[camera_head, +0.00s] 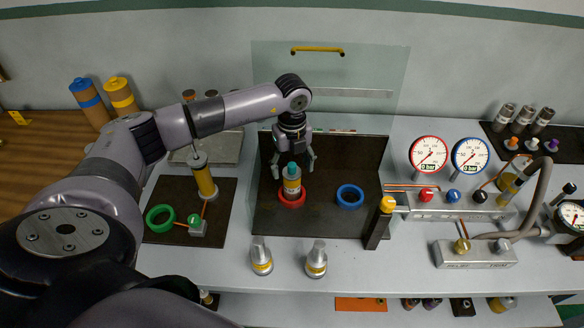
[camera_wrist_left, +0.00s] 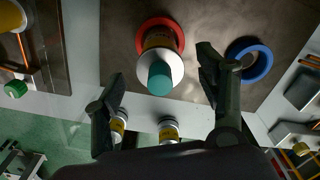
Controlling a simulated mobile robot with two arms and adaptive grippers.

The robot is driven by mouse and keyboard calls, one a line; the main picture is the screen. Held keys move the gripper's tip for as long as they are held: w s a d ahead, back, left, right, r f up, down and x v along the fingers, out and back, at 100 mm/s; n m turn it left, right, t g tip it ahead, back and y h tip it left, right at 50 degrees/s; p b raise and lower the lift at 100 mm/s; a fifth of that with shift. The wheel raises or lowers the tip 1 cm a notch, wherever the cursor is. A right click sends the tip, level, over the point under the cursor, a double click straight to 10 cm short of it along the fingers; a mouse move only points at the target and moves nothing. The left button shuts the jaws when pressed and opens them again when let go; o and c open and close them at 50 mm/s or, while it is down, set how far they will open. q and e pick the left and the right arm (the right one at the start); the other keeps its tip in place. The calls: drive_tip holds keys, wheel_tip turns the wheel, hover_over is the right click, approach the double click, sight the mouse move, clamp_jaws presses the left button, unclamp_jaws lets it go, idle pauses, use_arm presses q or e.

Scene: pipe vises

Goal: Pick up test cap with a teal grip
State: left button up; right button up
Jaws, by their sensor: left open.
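The test cap with a teal grip (camera_head: 293,171) stands upright in a red ring (camera_head: 291,202) on the dark mat (camera_head: 325,222). In the left wrist view its teal grip (camera_wrist_left: 160,78) shows from above, with the silver and yellow body below it and the red ring (camera_wrist_left: 142,24) around its base. My left gripper (camera_head: 294,163) is open and empty, with its fingers pointing down just above and around the teal grip. In the left wrist view the fingers (camera_wrist_left: 158,90) stand apart on either side of the cap. My right gripper is not in view.
A blue ring (camera_head: 350,196) lies right of the red ring. Two silver caps (camera_head: 262,256) (camera_head: 316,259) stand at the front. A clear panel (camera_head: 375,85) with a yellow handle rises behind the mat. A black post (camera_head: 378,226) and gauges (camera_head: 430,153) stand to the right.

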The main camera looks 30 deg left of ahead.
use_arm(q)
drive_tip(key=shift+f, duration=0.7)
drive_tip(key=shift+c, duration=0.5)
drive_tip(key=c, duration=1.2)
drive_tip(key=shift+c, duration=0.2)
drive_tip(key=shift+r, duration=0.2)
